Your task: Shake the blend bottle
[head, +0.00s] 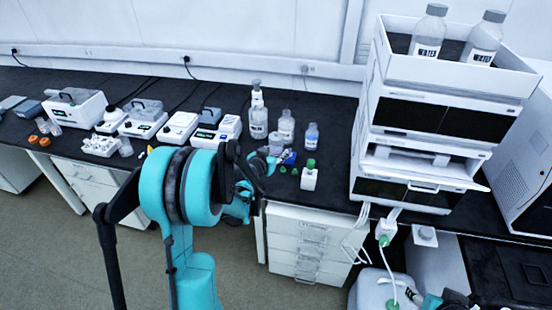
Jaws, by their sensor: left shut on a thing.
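My left gripper (257,163) is over the front edge of the dark bench, largely behind my own teal arm. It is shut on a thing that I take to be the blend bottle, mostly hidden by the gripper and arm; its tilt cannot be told. A blue item (288,157) shows just right of the gripper; whether it touches the held thing is unclear. A teal and dark part of my right arm's end (440,299) shows at the bottom right, cut by the frame edge; its fingers cannot be made out.
Clear bottles (286,126) stand behind the gripper, with a small blue-labelled bottle (312,137) beside them. A white green-capped bottle (309,176) stands near the front edge. The instrument stack (440,110) rises at right, with two bottles (428,32) in its top tray. Small instruments (144,120) line the left.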

